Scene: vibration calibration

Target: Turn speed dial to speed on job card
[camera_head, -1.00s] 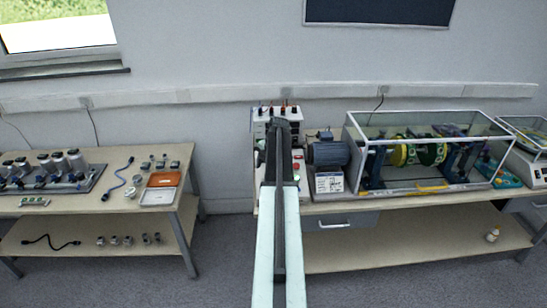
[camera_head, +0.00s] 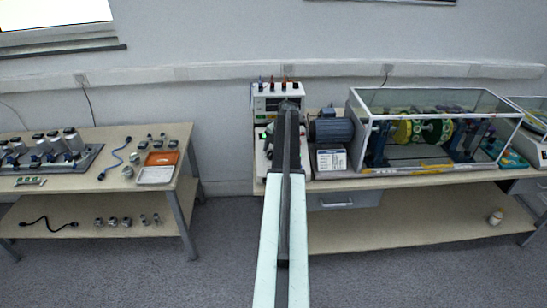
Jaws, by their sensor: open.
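My arm reaches up the middle of the view, and its dark upper end stands in front of a white control unit (camera_head: 267,103) on the right bench. My gripper cannot be made out; it appears hidden behind the arm. The speed dial cannot be picked out, as the arm covers much of the unit and the panel below it. A small green light (camera_head: 263,135) shows just left of the arm. A white printed card (camera_head: 331,160) stands in front of a blue-grey motor (camera_head: 332,129), right of the arm. Its print is too small to read.
A clear-walled case (camera_head: 364,106) with a green and yellow rotor rig stands right of the motor. The left bench (camera_head: 104,140) holds several sensors, a blue cable, an orange tray (camera_head: 161,158) and a white tray (camera_head: 155,175). Floor shows between the benches.

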